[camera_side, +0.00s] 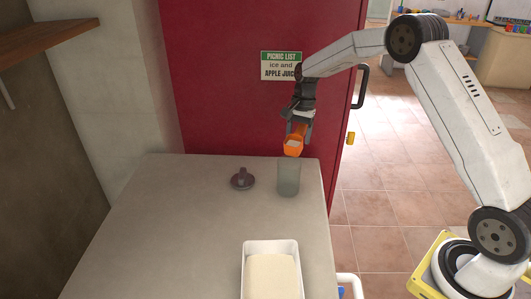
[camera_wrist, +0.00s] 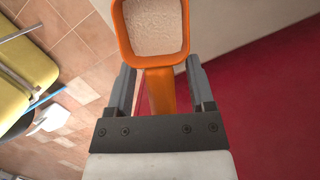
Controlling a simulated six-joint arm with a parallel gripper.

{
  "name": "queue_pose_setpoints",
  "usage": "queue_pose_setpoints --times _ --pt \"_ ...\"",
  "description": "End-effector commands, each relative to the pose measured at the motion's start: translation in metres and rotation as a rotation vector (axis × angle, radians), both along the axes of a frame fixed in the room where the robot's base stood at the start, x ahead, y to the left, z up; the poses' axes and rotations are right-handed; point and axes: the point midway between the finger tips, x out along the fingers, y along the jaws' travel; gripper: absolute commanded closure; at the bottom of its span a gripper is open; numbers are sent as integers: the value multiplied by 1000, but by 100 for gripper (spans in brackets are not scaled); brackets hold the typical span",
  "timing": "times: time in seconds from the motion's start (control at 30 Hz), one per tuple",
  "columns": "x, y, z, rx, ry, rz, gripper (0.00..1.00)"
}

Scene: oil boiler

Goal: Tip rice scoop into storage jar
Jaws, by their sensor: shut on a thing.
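My gripper (camera_side: 300,127) is shut on the handle of an orange scoop (camera_side: 293,148). In the wrist view the gripper's fingers (camera_wrist: 161,90) flank the orange scoop's handle (camera_wrist: 160,92), and its square bowl holds pale grain that looks like rice (camera_wrist: 154,25). In the side view the scoop is above the storage jar (camera_side: 289,178), a greenish-grey translucent jar standing upright near the table's back right edge. Its inside is hard to make out. A dark lid with a knob (camera_side: 242,179) lies on the table left of the jar.
A white tub (camera_side: 270,246) of pale rice stands at the table's front right. The grey table (camera_side: 180,230) is bare on its left. A red door or panel (camera_side: 215,80) with a sign rises behind. A wooden shelf (camera_side: 40,35) juts out at upper left.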

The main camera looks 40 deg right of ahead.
Motion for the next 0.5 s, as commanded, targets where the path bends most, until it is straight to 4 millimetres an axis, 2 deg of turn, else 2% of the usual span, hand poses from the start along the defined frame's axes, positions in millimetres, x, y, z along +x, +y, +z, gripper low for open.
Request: queue_pose_setpoints --times 0.5 --pt "-1 1 9 -142 -58 1 89"
